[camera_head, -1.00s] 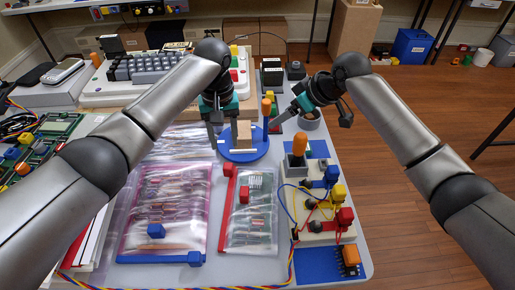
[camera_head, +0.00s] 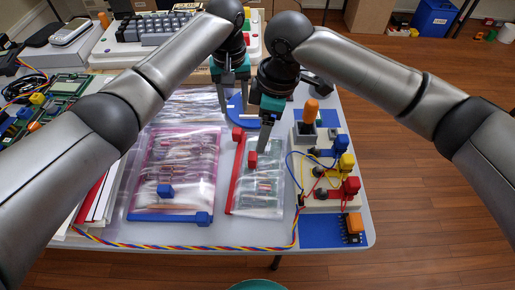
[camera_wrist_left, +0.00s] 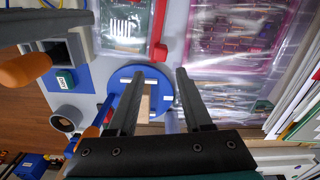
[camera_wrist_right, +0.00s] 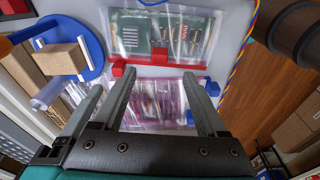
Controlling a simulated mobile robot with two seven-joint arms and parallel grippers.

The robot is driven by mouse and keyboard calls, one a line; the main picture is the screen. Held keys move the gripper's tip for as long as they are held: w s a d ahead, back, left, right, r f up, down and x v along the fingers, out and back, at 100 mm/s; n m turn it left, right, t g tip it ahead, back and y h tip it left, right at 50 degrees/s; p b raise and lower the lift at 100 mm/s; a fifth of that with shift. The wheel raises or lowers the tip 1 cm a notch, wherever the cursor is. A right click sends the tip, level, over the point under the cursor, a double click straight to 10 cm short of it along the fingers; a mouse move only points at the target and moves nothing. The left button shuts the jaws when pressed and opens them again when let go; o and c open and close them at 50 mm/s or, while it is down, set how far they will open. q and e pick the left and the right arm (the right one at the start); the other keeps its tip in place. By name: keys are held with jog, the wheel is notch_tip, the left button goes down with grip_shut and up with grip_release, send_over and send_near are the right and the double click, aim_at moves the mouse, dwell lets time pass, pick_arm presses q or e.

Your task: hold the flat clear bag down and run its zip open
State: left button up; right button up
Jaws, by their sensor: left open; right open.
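A flat clear bag (camera_head: 265,197) with parts inside lies on the table, a red zip strip (camera_head: 234,182) along its left edge. A red block (camera_head: 237,134) sits at the strip's far end and another red block (camera_head: 252,158) rests on the bag beside the strip. My right gripper (camera_head: 263,148) is open, pointing down over the bag's far part; contact cannot be told. The right wrist view shows the bag (camera_wrist_right: 203,20) ahead of its fingers. My left gripper (camera_head: 232,108) is open over the blue disc (camera_wrist_left: 153,77), which carries a wooden block (camera_wrist_left: 145,108).
A pink-edged bag (camera_head: 185,150) with a blue zip strip (camera_head: 160,217) lies left of the clear bag. A wired board with coloured blocks (camera_head: 330,190) stands close on the right. A twisted cable (camera_head: 180,246) runs along the front edge.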

aim_at(256, 156)
jog(key=f, duration=0.3)
jog(key=a+f, duration=0.1)
jog(key=f, duration=0.6)
jog(key=shift+w+a+f, duration=0.15)
jog(key=shift+a+f, duration=0.15)
jog(key=shift+f, duration=0.1)
grip_shut()
dwell(1.1)
